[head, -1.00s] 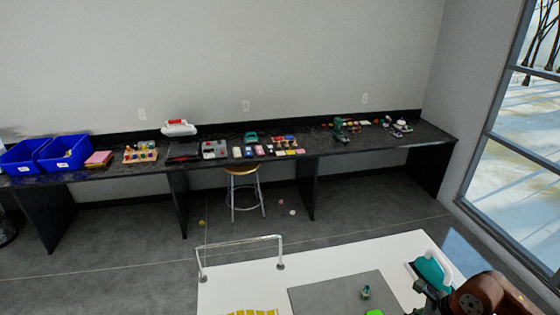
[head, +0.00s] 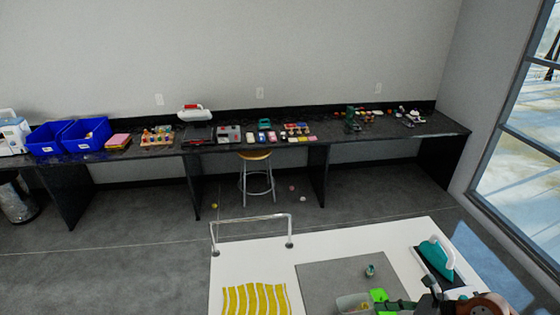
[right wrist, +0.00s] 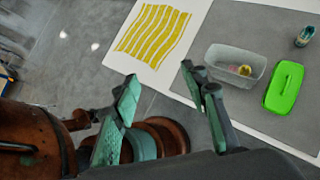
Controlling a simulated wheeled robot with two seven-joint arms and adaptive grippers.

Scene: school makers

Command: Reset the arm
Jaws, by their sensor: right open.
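My right arm comes in at the bottom right of the head view, and its gripper (head: 402,305) is by the near edge of the white table (head: 232,262). In the right wrist view the fingers of the right gripper (right wrist: 162,85) stand wide apart with nothing between them. A clear container (right wrist: 236,64) with small things inside lies on the grey mat (right wrist: 255,22) beyond the right finger. A green lid (right wrist: 284,87) lies beside it. My left gripper is in neither view.
A yellow wavy-striped cloth (head: 255,300) lies on the white table. A teal iron (head: 434,258) stands at its right, and a small jar (head: 370,271) on the mat. A metal rail (head: 250,218) edges the table. Beyond are a stool (head: 256,156) and a loaded black bench (head: 350,138).

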